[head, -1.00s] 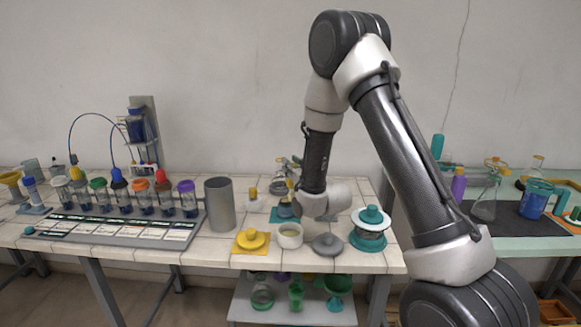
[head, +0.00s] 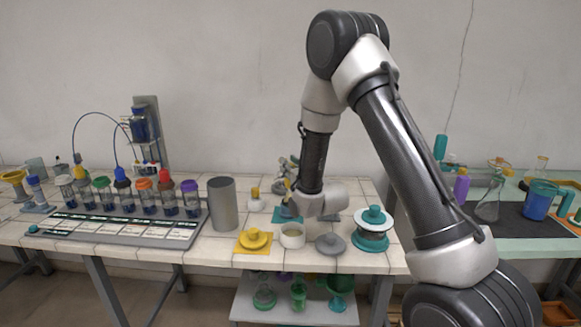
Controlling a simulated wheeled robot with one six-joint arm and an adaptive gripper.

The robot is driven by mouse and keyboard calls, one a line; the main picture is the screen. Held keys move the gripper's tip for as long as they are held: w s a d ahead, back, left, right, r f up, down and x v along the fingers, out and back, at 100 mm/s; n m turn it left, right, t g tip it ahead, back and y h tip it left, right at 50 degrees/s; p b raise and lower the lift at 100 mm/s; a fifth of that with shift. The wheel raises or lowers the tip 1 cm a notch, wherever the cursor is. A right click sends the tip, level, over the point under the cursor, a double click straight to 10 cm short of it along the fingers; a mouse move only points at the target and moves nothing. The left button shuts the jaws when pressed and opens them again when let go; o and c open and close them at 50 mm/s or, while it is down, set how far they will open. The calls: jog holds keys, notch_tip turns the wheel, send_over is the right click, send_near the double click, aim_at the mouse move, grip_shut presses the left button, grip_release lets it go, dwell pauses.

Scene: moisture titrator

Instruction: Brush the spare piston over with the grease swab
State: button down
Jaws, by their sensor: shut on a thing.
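My gripper (head: 291,191) points left from the wrist above the middle of the white-tiled bench. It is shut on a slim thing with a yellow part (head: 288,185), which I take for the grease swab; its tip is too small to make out. Just below is a small blue piece (head: 289,210) on a teal mat (head: 280,219); it may be the spare piston, but I cannot be sure. I cannot tell whether the swab touches it.
Close in front stand a yellow knobbed lid (head: 255,238), a white cup (head: 292,236), a grey knobbed disc (head: 330,244) and a teal-lidded jar (head: 372,230). A grey cylinder (head: 222,204) and a rack of colour-capped vials (head: 140,198) are to the left.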

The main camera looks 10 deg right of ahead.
jog(key=shift+w+a, duration=0.2)
jog(key=shift+a, duration=0.6)
jog(key=shift+w+a, duration=0.1)
jog(key=shift+a, duration=0.55)
jog(key=shift+w+d, duration=0.35)
jog(key=shift+w, duration=0.45)
jog(key=shift+s+d, duration=0.25)
jog(key=shift+d, duration=0.4)
